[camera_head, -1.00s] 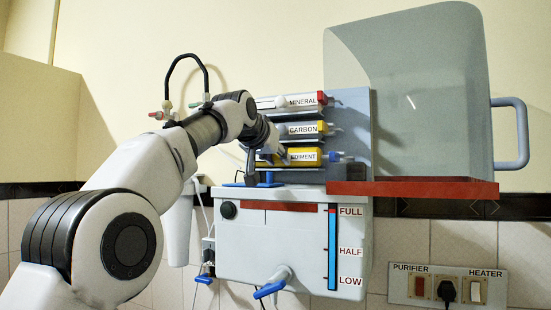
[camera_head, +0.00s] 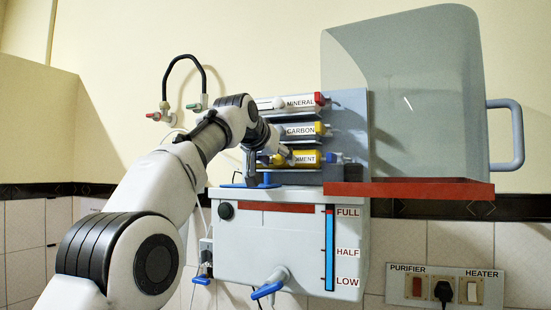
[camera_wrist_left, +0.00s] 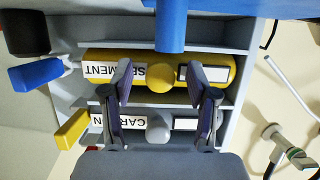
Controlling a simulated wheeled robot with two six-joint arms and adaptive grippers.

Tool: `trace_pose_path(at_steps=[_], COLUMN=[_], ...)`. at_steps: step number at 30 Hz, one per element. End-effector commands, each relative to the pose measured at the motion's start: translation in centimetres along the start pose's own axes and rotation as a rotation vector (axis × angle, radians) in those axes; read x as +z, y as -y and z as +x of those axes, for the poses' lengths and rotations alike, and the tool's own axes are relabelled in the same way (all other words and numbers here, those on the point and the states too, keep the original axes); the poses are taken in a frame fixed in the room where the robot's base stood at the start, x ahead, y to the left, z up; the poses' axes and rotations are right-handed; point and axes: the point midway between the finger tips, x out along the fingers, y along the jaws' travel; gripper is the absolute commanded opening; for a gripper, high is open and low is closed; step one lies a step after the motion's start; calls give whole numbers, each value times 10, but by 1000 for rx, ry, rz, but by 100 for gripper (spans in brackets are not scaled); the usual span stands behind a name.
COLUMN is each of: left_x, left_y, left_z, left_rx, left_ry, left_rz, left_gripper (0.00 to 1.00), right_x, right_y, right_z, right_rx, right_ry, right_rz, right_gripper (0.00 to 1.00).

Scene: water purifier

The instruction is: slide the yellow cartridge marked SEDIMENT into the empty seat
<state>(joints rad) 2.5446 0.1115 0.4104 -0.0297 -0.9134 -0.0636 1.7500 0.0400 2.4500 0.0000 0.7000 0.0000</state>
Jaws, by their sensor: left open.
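The yellow SEDIMENT cartridge (camera_head: 305,158) lies in the lowest row of the rack, under the CARBON cartridge (camera_head: 300,130) and the MINERAL cartridge (camera_head: 300,102). In the wrist view, the SEDIMENT cartridge (camera_wrist_left: 222,66) shows its round yellow knob. My left gripper (camera_head: 284,152) is open. In the wrist view, the fingers of my left gripper (camera_wrist_left: 159,72) stand apart on either side of that knob; I cannot tell whether they touch the cartridge. My arm hides part of the cartridge in the head view. No empty seat is clearly visible. My right gripper is out of view.
A clear curved cover (camera_head: 425,90) with a grey handle (camera_head: 518,135) stands at the right of the rack. A white tank (camera_head: 270,245) with a blue tap (camera_head: 268,290) hangs below.

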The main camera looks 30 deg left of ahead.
Motion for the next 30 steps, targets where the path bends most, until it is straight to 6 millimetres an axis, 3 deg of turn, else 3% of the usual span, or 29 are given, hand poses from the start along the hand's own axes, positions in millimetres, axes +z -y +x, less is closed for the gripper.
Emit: trace_pose_path(at_steps=[8, 15, 18, 22, 30], left_x=[-1, -1, -1, 0, 0], left_y=[0, 0, 0, 0, 0], left_z=[-24, -89, -108, -119, -121], left_rx=[1, 1, 0, 0, 0], left_ry=[-1, -4, -4, -2, -2], left_rz=[-1, 0, 0, 0, 0], left_gripper=[59, 59, 59, 59, 59], right_x=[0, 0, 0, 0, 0], right_y=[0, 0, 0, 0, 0], right_z=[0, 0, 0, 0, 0], right_rx=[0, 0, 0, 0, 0], right_ry=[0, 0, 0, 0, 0], right_rz=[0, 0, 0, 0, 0], right_gripper=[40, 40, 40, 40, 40])
